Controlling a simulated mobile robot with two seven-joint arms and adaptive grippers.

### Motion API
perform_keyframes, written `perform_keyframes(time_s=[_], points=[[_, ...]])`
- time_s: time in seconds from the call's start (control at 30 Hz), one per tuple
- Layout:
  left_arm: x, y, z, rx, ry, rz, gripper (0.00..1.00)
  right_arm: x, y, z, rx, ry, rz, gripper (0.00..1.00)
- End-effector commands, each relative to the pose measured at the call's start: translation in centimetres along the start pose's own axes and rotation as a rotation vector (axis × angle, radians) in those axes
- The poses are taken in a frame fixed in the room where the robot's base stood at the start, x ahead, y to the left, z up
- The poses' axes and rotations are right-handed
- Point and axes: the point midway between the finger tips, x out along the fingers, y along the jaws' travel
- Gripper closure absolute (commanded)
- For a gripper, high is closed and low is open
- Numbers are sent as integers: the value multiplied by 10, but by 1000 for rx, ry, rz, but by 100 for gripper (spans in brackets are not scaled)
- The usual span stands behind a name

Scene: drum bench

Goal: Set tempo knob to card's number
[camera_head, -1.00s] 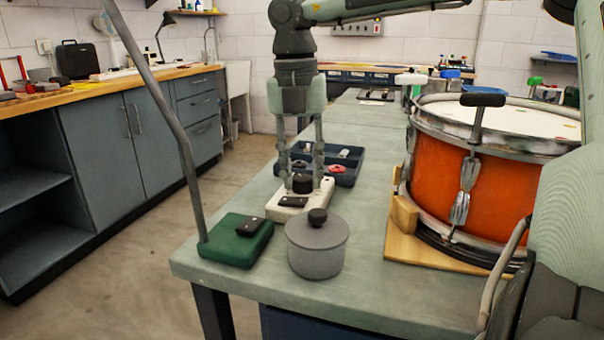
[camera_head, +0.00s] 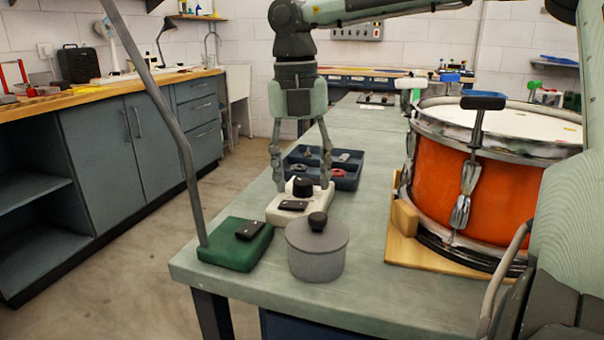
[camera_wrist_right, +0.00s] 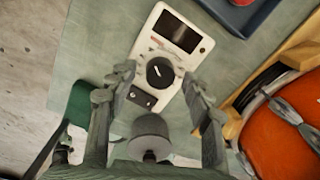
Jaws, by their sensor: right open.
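The white tempo device (camera_head: 283,212) stands on the bench, with a round black knob (camera_head: 303,187) on top. In the right wrist view the knob (camera_wrist_right: 160,73) has a short white mark, and the device also has a dark display window (camera_wrist_right: 179,32) and a small black panel (camera_wrist_right: 141,97). No digits are readable. My right gripper (camera_head: 303,186) is open and points down, one finger on each side of the knob, with a gap on both sides. I cannot make out a number card. My left gripper is not in view.
A grey lidded pot (camera_head: 316,258) stands just in front of the device, and a green box (camera_head: 235,246) is at the left corner. A dark blue tray (camera_head: 347,181) with small parts lies behind. An orange drum (camera_head: 441,184) on a wooden base fills the right.

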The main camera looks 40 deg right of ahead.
Motion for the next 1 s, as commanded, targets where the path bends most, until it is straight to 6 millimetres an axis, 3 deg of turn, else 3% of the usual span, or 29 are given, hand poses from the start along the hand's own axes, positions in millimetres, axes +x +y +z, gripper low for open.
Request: perform_keyframes(time_s=[0.6,1.0], points=[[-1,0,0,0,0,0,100,-107,0,0,0,-4,0,50],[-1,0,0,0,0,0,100,-119,0,0,-1,-1,1,50]])
